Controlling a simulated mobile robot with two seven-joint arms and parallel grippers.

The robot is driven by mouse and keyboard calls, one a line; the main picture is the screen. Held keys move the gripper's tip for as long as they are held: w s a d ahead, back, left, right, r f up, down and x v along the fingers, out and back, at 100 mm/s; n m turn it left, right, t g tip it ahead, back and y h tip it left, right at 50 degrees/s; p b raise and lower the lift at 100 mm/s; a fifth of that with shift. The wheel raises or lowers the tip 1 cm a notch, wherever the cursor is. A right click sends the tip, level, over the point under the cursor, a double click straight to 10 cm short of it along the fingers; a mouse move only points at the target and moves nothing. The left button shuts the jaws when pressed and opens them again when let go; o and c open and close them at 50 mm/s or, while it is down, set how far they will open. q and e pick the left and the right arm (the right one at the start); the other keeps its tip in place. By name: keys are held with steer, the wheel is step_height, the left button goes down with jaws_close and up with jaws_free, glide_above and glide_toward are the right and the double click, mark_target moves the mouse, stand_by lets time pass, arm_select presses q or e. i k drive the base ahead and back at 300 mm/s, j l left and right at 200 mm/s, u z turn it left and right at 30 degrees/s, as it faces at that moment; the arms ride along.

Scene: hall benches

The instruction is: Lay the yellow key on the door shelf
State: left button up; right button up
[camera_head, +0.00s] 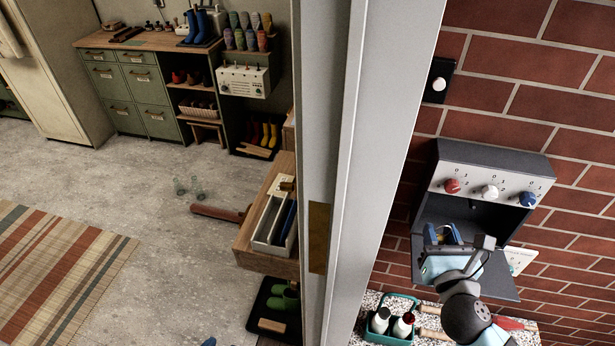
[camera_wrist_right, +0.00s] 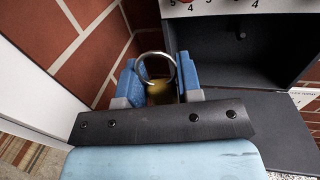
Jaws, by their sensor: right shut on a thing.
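My right gripper (camera_head: 443,236) is shut on the yellow key, in front of the open dark box on the brick wall. In the right wrist view the yellow key (camera_wrist_right: 159,92) sits between the two blue fingers, with a metal ring at its end. The key is too small to make out clearly in the head view. The box's dark door (camera_head: 497,284) hangs folded down as a flat shelf, partly hidden by my gripper and arm. In the right wrist view this door shelf (camera_wrist_right: 285,135) is to the right of the fingers and looks bare where visible. My left gripper is not in view.
The dark box (camera_head: 490,155) has red, white and blue knobs above its opening. A green caddy (camera_head: 388,338) with bottles stands on a speckled ledge below. A pale door frame (camera_head: 375,130) rises left of the box. A wooden shelf with a tray (camera_head: 262,240) lies beyond it.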

mark_target(286, 164)
steer(key=j+z, duration=0.5)
steer(key=j, duration=0.3)
steer(key=j+z, duration=0.5)
steer(key=j, duration=0.35)
steer(key=k+j+u, duration=0.1)
steer(key=j, duration=0.3)
steer(key=k+j+u, duration=0.1)
steer(key=j, duration=0.25)
steer(key=i+j+u, duration=0.25)
steer(key=u, duration=0.25)
steer(key=i+j+u, duration=0.1)
steer(key=i+u, duration=0.4)
